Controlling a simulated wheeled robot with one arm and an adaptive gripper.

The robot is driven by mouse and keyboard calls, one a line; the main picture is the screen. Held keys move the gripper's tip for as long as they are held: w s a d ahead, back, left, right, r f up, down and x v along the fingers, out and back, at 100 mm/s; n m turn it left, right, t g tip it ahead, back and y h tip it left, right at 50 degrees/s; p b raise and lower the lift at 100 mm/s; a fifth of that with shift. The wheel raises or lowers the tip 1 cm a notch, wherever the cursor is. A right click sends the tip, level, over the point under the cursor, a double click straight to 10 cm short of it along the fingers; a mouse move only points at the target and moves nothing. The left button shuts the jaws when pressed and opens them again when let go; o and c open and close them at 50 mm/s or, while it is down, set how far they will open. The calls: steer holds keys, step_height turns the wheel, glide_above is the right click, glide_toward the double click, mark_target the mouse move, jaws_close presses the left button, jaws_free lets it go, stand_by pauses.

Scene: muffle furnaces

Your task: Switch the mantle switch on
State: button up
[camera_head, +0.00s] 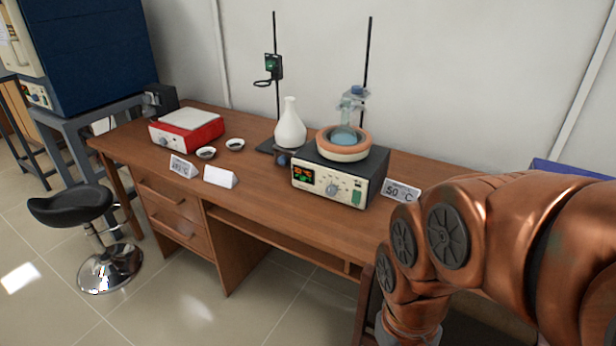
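The heating mantle (316,176) is a dark box with a cream front panel, standing at the middle right of the wooden desk. Its panel has a lit display (303,176), a round knob (333,188) and, at the right end, a green switch (356,197). I cannot tell the switch's position at this size. A round-bottom flask (344,133) with blue liquid sits in the mantle's ring-shaped top (343,152). My copper-coloured arm fills the lower right, in front of the desk. My gripper is not in view.
A "50 °C" card (401,191) stands right of the mantle. A white flask (290,126), stand rods and a red hotplate (187,128) are to the left. A black stool (72,206) stands at the left. Desk front (262,205) is clear.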

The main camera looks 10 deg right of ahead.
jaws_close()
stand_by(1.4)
